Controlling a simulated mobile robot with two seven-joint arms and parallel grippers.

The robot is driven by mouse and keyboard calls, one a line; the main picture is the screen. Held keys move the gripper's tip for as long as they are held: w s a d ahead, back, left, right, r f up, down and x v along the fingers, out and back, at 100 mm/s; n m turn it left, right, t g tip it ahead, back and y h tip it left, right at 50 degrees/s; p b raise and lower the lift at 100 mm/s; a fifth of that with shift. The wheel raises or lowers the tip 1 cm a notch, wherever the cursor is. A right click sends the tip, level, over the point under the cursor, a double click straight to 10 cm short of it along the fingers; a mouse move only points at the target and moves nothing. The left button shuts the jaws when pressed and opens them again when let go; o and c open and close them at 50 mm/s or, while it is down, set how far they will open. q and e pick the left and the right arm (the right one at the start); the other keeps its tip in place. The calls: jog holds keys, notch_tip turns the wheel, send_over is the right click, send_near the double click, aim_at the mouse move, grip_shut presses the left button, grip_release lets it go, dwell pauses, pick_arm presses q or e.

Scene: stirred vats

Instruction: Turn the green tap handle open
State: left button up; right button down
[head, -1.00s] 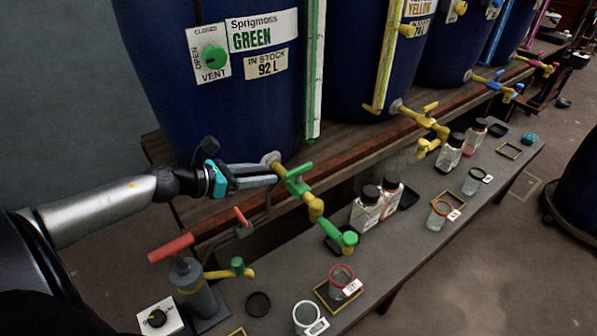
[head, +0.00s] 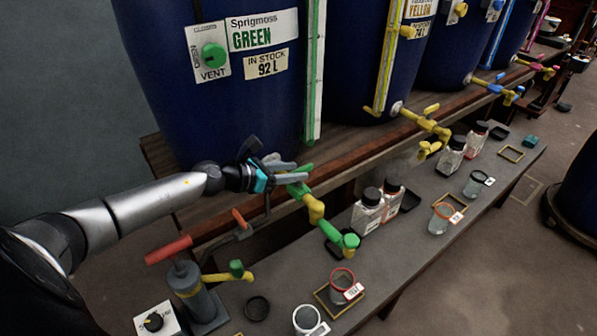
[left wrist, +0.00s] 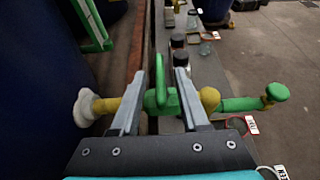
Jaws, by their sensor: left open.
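The green tap (head: 300,190) comes out low on the blue vat (head: 215,110) labelled Sprigmoss GREEN. Its green handle (head: 306,167) is partly hidden by my left gripper (head: 302,172) in the head view. In the left wrist view the handle (left wrist: 160,82) stands between the two open fingers of my left gripper (left wrist: 170,62), and the gripper is not shut on it. A yellow pipe piece and a green spout (head: 345,241) continue from the tap towards the bench. My right gripper is not in view.
A yellow tap (head: 425,120) and more vats stand along the wooden shelf to the right. The lower bench (head: 375,258) holds dark-capped bottles (head: 368,210), a red-rimmed jar (head: 342,282) and a grey pump with a red handle (head: 170,249).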

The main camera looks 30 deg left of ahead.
pick_arm(q)
jog(key=shift+x, duration=1.05)
jog(key=shift+c, duration=0.3)
grip_shut()
